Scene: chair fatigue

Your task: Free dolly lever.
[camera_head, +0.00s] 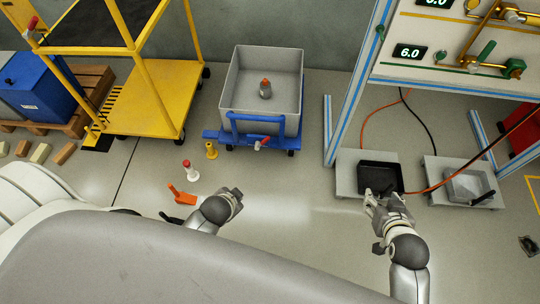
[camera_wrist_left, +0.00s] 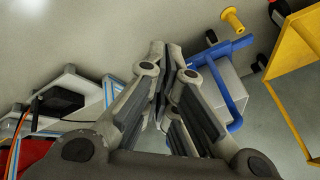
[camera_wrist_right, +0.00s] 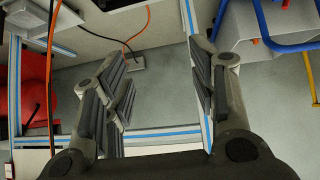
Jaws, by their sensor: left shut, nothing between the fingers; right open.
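The blue dolly (camera_head: 236,139) stands on the floor at the centre and carries a grey open bin (camera_head: 240,108). A small red lever (camera_head: 263,142) sits at its front edge. My left gripper (camera_head: 238,192) is shut and empty, in front of the dolly and apart from it. In the left wrist view, its closed fingers (camera_wrist_left: 162,60) partly cover the dolly's blue frame (camera_wrist_left: 228,88). My right gripper (camera_head: 385,197) is open and empty, near a black tray at the right. Its spread fingers (camera_wrist_right: 163,80) show in the right wrist view, with blue dolly tubing (camera_wrist_right: 285,42) at upper right.
A dark bottle with an orange top (camera_head: 265,89) stands in the bin. A yellow cart (camera_head: 150,95) is at left. A yellow spool (camera_head: 211,150), a red-and-white item (camera_head: 190,169) and an orange item (camera_head: 181,195) are on the floor. The black tray (camera_head: 381,176) lies beneath a workbench frame (camera_head: 357,80).

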